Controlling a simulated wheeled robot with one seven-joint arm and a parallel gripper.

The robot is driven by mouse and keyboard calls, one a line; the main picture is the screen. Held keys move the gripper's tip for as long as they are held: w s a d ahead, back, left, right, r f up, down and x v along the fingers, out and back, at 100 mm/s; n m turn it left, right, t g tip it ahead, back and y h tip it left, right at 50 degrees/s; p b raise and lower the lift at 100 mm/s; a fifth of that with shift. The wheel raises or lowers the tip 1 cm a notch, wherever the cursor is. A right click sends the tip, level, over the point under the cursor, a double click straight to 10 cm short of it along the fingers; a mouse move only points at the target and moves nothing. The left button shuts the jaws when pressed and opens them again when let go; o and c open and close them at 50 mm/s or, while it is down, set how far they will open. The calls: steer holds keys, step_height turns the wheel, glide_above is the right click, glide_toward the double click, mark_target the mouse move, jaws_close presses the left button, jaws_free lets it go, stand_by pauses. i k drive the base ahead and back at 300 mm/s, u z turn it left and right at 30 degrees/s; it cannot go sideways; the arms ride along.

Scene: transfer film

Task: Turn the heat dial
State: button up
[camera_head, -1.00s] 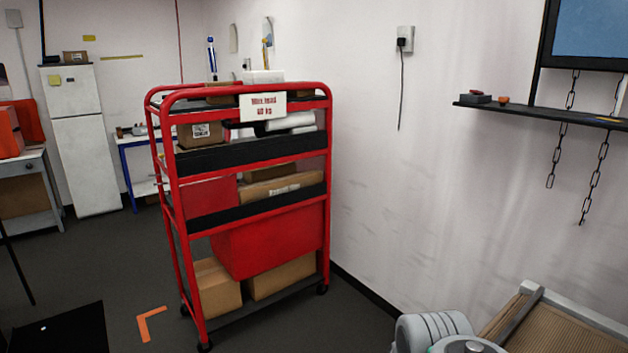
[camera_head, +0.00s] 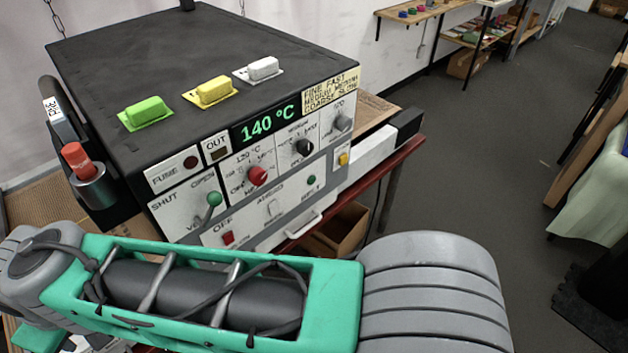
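A dark box-shaped machine with a white control panel (camera_head: 290,210) stands in the left and middle of the head view. Its green display (camera_head: 268,125) reads 140 °C. A red knob (camera_head: 258,175) sits below the display, with a scale marked OFF and about 120 °C; it looks like the heat dial, though its name is too small to read surely. A black knob (camera_head: 303,147) and a grey knob (camera_head: 342,123) sit to its right. My green and grey arm crosses the foreground below the panel. My gripper is not in view.
A green-knobbed lever (camera_head: 214,198) and a red switch (camera_head: 228,238) share the panel. Green (camera_head: 146,112), yellow (camera_head: 214,91) and white (camera_head: 263,68) blocks sit on top. A red-topped cylinder (camera_head: 78,160) is at the left side. Open floor (camera_head: 470,170) lies to the right.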

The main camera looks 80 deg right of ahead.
mark_target(257, 175)
steer(key=z, duration=0.05)
steer(key=k, duration=1.25)
steer(key=u, duration=0.45)
